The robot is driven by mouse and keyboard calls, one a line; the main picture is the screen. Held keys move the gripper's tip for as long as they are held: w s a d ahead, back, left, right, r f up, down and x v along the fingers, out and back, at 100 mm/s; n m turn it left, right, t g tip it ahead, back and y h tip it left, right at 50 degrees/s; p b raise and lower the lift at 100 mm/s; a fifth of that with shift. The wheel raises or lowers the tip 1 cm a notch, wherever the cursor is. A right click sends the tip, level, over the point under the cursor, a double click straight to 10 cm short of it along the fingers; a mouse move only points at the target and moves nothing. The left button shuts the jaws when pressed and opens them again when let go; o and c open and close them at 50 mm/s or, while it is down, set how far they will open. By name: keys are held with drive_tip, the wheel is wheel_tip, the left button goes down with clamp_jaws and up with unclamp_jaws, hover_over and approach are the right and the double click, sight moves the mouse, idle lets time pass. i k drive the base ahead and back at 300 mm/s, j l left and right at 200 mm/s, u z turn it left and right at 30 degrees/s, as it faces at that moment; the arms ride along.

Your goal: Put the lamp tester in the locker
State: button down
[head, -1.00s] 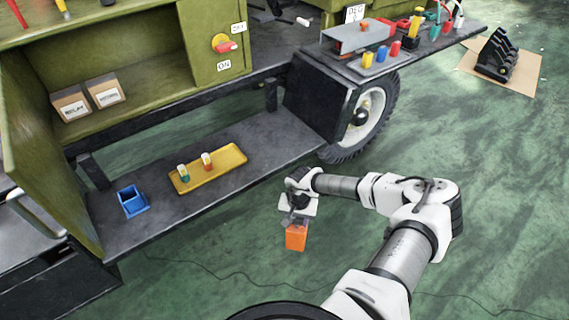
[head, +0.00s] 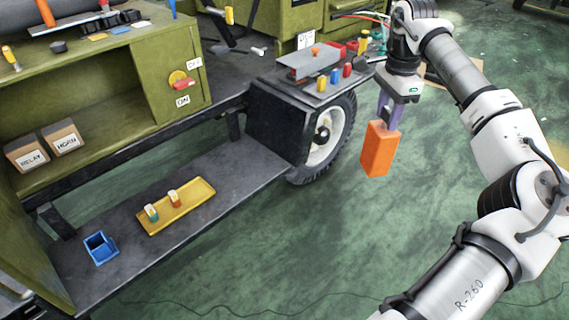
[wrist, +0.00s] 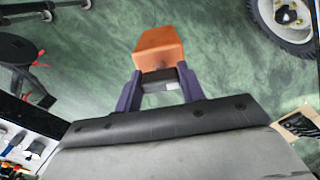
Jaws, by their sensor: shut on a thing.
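An orange box (head: 379,150), apparently the lamp tester, hangs from my gripper (head: 387,112) in the head view, above the green floor and right of the vehicle's wheel. In the wrist view, the purple fingers of my gripper (wrist: 158,82) are shut on a dark part at the near end of the orange box (wrist: 158,45). The olive-green locker (head: 150,95) stands at the left of the head view, well away from the box. Its left compartment is open at the front. Its right panel has a red handle on a yellow disc, between OFF and ON labels.
Cartons marked RELAY (head: 32,154) and HORN (head: 63,138) sit inside the open compartment. A yellow tray (head: 195,209) with two small cylinders and a blue bin (head: 100,249) stand on the lower dark shelf. A side bench (head: 318,97) with several coloured parts projects above the wheel (head: 325,140).

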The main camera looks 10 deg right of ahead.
sight(116, 130)
drive_tip(key=i+l+u, duration=0.1)
drive_tip(key=u, duration=0.3)
drive_tip(key=i+l+u, duration=0.15)
drive_tip(key=u, duration=0.2)
drive_tip(key=i+l+u, duration=0.2)
drive_tip(key=u, duration=0.2)
drive_tip(key=i, duration=0.05)
